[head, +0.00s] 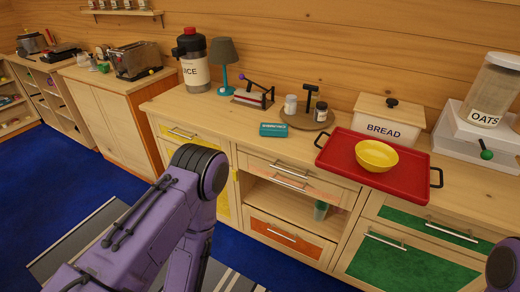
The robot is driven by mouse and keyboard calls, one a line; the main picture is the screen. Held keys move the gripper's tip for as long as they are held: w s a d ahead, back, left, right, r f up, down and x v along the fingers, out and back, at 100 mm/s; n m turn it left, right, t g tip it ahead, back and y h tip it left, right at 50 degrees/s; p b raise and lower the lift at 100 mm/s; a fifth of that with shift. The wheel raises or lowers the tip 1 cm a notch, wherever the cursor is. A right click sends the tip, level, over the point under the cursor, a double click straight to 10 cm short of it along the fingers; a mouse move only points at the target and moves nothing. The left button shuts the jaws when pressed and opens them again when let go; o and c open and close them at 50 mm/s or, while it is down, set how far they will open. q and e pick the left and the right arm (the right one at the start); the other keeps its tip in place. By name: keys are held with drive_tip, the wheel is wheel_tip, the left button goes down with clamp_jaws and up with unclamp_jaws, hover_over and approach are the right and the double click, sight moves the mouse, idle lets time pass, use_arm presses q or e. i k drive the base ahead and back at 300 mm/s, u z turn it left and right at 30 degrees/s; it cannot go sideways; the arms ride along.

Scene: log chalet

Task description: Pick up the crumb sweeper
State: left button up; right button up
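I cannot pick out a crumb sweeper for certain in the head view. A small flat teal item with pale lettering (273,130) lies near the counter's front edge, and it is too small to identify. My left arm is raised in front of the counter, its forearm pointing down out of the picture, so my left gripper is hidden. Only a piece of my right arm shows at the lower right corner, and my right gripper is out of view.
A red tray (335,161) holding a yellow bowl (376,155) overhangs the counter front. A bread box (390,112), juice dispenser (193,62), lamp (223,55), lever device (253,97) and round tray of jars (307,118) stand behind. Bare counter (205,113) lies left of the teal item.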

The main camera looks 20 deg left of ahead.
sight(265, 129)
drive_tip(key=z, duration=0.2)
drive_tip(key=k, duration=0.3)
drive_tip(key=u, duration=1.05)
drive_tip(key=i, duration=0.75)
drive_tip(key=u, duration=0.1)
